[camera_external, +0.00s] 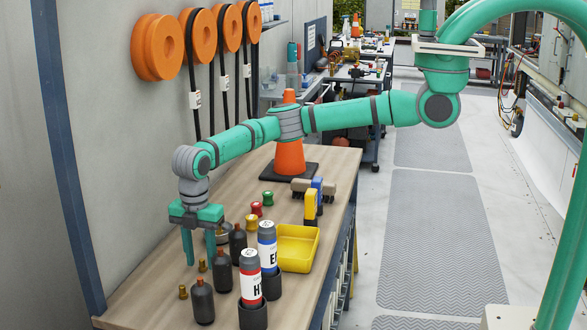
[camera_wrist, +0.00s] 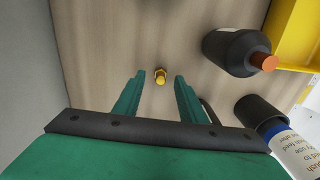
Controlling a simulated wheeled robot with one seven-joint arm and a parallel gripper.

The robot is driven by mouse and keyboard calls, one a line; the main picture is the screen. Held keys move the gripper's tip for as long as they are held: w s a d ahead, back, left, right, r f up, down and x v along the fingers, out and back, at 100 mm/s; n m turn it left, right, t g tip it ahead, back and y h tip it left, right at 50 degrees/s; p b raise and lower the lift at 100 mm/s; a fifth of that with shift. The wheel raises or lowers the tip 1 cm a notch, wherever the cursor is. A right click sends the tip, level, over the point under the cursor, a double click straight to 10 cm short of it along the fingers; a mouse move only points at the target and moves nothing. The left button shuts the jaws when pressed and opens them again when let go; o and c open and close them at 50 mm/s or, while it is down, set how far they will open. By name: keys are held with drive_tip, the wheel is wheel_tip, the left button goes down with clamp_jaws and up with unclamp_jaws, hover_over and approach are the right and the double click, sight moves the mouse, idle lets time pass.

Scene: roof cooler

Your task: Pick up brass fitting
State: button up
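In the wrist view a small brass fitting (camera_wrist: 160,77) stands on the wooden bench between the lines of my two fingers, with gaps on both sides. In the external view two small brass fittings show near my gripper (camera_external: 201,260): one (camera_external: 202,266) beside the fingertips and another (camera_external: 183,292) nearer the camera. I cannot tell for certain which one the wrist view shows. My gripper (camera_wrist: 160,84) points down over the bench, open and empty. How high the fingertips are above the bench is hard to tell.
Dark bottles (camera_external: 202,302) stand close to the gripper's right; one (camera_wrist: 236,52) shows in the wrist view. Labelled canisters (camera_external: 251,283), a yellow tray (camera_external: 298,248), coloured knobs (camera_external: 251,222) and an orange cone (camera_external: 290,158) share the bench (camera_external: 145,290). The wall is at left.

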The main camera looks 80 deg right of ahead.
drive_tip(key=shift+d+f, duration=0.1)
drive_tip(key=shift+f, duration=0.45)
clamp_jaws()
drive_tip(key=shift+r, duration=0.1)
